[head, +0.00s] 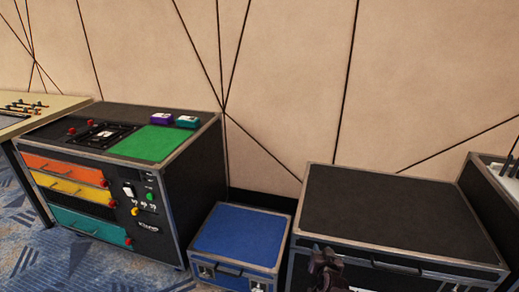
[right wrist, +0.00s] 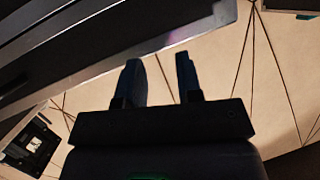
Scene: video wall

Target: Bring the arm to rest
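My right gripper (head: 326,270) shows dark at the bottom edge of the head view, in front of the near side of a large black case. In the right wrist view its two dark fingers (right wrist: 161,78) stand apart with only beige wall seen between them, so it is open and empty. Most of the right arm is out of the picture. My left gripper is in neither view.
The large black case (head: 398,205) has a bare top. A low blue-topped case (head: 238,238) stands left of it. Further left is a drawer cabinet (head: 115,195) with a green mat (head: 150,143), a purple box (head: 160,117) and a teal box (head: 187,121).

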